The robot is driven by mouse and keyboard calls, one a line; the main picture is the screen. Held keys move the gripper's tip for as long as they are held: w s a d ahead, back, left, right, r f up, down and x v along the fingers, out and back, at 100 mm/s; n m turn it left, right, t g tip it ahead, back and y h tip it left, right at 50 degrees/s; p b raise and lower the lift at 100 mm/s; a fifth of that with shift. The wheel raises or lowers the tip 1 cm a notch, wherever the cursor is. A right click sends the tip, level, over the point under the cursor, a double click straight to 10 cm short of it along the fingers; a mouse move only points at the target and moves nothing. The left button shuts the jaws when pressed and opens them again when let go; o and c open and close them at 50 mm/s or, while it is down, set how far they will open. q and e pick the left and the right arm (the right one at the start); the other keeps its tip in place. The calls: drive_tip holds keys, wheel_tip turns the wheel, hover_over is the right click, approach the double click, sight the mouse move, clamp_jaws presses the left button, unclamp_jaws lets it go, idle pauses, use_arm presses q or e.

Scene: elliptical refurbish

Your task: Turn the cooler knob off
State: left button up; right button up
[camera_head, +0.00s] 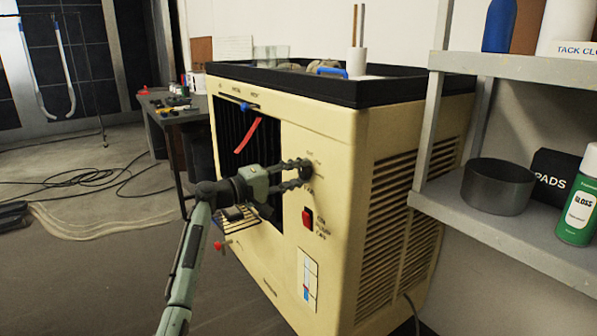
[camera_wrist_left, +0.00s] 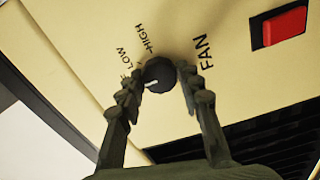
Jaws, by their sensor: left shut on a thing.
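The cooler (camera_head: 345,130) is a cream box with a black top tray. Its black knob (camera_wrist_left: 159,74) sits on the front panel, with LOW, HIGH and FAN printed around it in the left wrist view. A letter F shows beside the left finger, which hides part of the label. The knob's white mark points to the lower left in that view. My left gripper (camera_head: 303,173) is at the front panel, its fingers shut on the knob from both sides; the fingers also show in the left wrist view (camera_wrist_left: 159,82). My right gripper is not in view.
A red switch (camera_head: 307,217) is below the knob. A red strip (camera_head: 247,136) hangs at the dark front grille. A grey shelf (camera_head: 500,228) with a dark round tin (camera_head: 497,187) and a green can (camera_head: 579,200) stands to the right. Cables lie on the floor at left.

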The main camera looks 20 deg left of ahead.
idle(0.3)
use_arm(q)
drive_tip(key=o, duration=1.2)
drive_tip(key=shift+c, duration=0.2)
drive_tip(key=v, duration=1.2)
